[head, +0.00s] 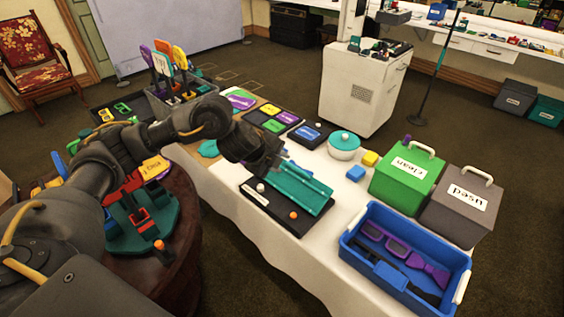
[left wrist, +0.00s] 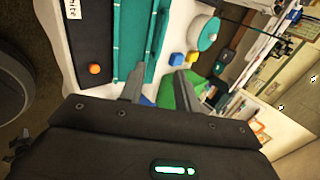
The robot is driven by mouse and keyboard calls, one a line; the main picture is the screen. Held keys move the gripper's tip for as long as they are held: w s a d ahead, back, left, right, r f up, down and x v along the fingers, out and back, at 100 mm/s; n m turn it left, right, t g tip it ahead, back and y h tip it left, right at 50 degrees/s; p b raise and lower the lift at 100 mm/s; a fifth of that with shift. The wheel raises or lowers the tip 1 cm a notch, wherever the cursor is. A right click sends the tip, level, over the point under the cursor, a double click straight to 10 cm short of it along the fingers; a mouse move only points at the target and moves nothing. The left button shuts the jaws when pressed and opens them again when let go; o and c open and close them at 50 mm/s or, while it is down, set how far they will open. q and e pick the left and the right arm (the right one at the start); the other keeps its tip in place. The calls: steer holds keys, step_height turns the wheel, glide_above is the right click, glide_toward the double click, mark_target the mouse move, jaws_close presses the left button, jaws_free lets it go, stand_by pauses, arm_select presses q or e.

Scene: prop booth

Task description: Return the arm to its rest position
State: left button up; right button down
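My left arm reaches in from the left over the white-covered table (head: 222,184). Its dark gripper (head: 281,158) is just above or beside the far-left end of a teal tray (head: 302,190); I cannot tell whether they touch. In the left wrist view the two fingers (left wrist: 157,84) stand apart with nothing held between them. The teal tray (left wrist: 128,40) lies beyond them there. My right gripper is in neither view.
A black board with an orange ball (head: 293,215) lies beside the tray. A blue bin (head: 353,252), green "clean" box (head: 385,190), grey "used" box (head: 440,215) and teal-lidded pot (head: 343,147) crowd the table. A round table (head: 180,265) stands under my arm.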

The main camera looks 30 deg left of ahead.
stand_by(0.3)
arm_select(q)
steer(key=s+d+f+n+t+h, duration=0.1)
steer(key=s+d+f+n, duration=0.25)
steer(key=d, duration=0.35)
steer(key=s+d+f+n+t+h, duration=0.1)
steer(key=s+d+f+n+h, duration=0.15)
steer(key=s+d, duration=0.4)
steer(key=s+a+f+n+g+y, duration=0.2)
steer(key=s+a+f+n, duration=0.2)
steer(key=s, duration=0.4)
steer(key=s+a+f+n+g+y, duration=0.25)
steer(key=s+f+n, duration=0.2)
steer(key=s, duration=0.35)
steer(key=s+a+f+n+g+y, duration=0.1)
steer(key=s+a+f+n+g, duration=0.1)
steer(key=s+a+f+n, duration=0.4)
steer(key=s+d+f+m+g, duration=0.1)
steer(key=s+f, duration=0.1)
steer(key=f, duration=0.9)
steer(key=s+d+f, duration=0.1)
steer(key=f, duration=1.1)
steer(key=s+a+f+g, duration=0.1)
steer(key=s+a+f, duration=0.2)
steer(key=s+f, duration=1.3)
steer(key=shift+s+a+f, duration=0.2)
steer(key=shift+s+f, duration=0.2)
steer(key=shift+s, duration=0.05)
